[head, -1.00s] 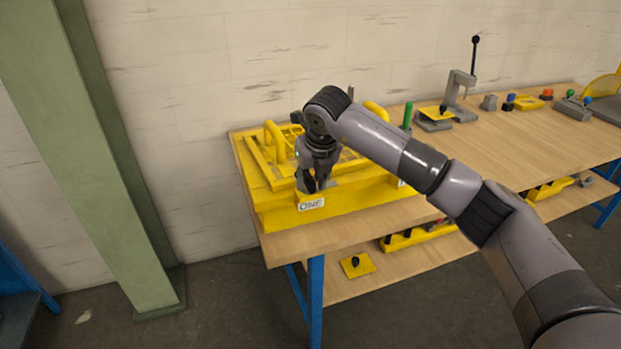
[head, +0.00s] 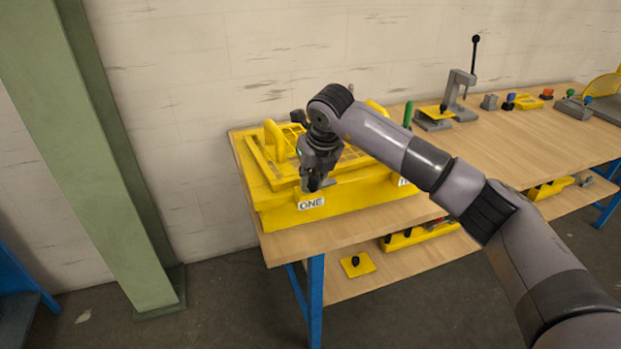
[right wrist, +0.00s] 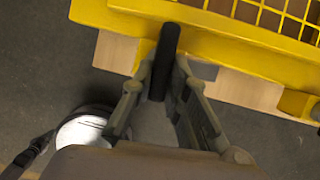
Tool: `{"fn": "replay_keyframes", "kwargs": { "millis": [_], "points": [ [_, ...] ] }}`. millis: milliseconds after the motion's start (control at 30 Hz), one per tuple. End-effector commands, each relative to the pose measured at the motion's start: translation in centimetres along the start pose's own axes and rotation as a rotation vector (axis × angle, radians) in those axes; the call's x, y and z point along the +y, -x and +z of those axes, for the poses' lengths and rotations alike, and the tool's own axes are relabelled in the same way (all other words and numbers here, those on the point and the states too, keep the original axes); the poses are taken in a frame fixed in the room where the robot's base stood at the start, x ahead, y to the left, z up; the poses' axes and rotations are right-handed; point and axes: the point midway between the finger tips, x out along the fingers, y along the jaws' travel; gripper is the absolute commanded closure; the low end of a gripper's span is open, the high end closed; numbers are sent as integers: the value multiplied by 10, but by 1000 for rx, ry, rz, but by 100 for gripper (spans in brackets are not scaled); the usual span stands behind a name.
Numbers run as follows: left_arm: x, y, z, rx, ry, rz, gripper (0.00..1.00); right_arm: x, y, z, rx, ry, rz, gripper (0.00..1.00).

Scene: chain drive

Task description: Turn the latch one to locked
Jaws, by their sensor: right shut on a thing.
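Latch one shows as a dark round handle (right wrist: 163,60) at the front edge of the yellow guard box (head: 350,203), above its white ONE label (head: 311,202). My right gripper (head: 317,183) is at that front left corner, pointing down. In the right wrist view its fingers (right wrist: 161,72) lie on both sides of the handle and are shut on it. In the head view the gripper hides most of the latch, so its exact angle is hard to tell. My left gripper is not in view.
The yellow guard has a mesh top and a raised handle (head: 274,137). A green-topped post (head: 407,115) and a lever press (head: 456,95) stand further right on the wooden bench (head: 500,145). A green column (head: 95,150) stands left of the bench.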

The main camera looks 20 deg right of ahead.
Motion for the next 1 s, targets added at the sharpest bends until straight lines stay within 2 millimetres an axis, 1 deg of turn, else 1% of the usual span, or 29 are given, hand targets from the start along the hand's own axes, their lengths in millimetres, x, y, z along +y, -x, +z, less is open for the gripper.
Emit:
{"fn": "replay_keyframes", "kwargs": {
  "millis": [167,433,667,1000],
  "points": [
    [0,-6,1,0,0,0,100,-3,-1,0,-2,102,42,100],
    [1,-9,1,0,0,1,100,-8,0,2,-2,327,136,100],
    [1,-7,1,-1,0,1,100,-11,0,4,-2,527,220,100],
    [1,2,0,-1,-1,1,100,-15,0,9,-1,825,344,100]
  ]
}}
